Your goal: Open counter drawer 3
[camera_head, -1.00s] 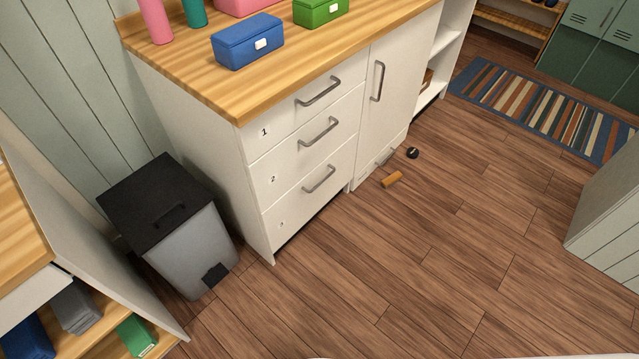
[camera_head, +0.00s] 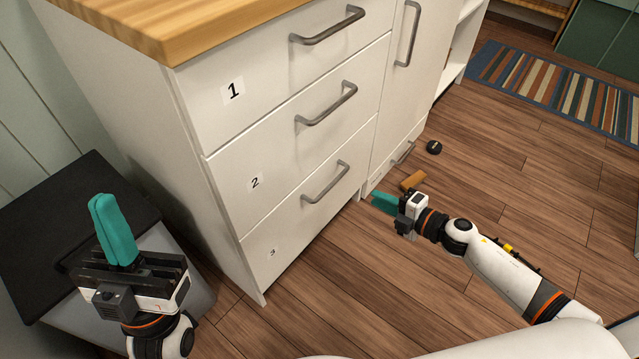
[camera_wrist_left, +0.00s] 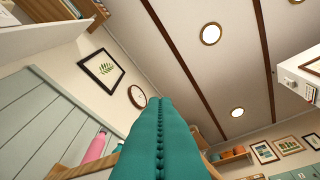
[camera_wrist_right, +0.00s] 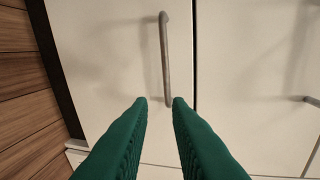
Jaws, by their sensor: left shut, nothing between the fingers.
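Drawer 3 (camera_head: 290,232) is the lowest front of the white counter, labelled 3, and is closed. Its grey bar handle (camera_head: 326,182) is clear in the head view. My right gripper (camera_head: 383,203) is low, to the right of that handle and apart from it. In the right wrist view its green fingers (camera_wrist_right: 160,102) are spread and empty, with the handle (camera_wrist_right: 165,55) ahead, its near end between the fingertips in the picture. My left gripper (camera_head: 103,200) points up at the left with its teal fingers together, also seen in its wrist view (camera_wrist_left: 157,100).
Drawers 1 (camera_head: 290,75) and 2 (camera_head: 290,150) above are closed. A black-lidded bin (camera_head: 45,215) stands left, behind my left gripper. An orange-brown object (camera_head: 413,180) and a black round one (camera_head: 434,147) lie on the floor. The floor (camera_head: 520,180) to the right is mostly clear.

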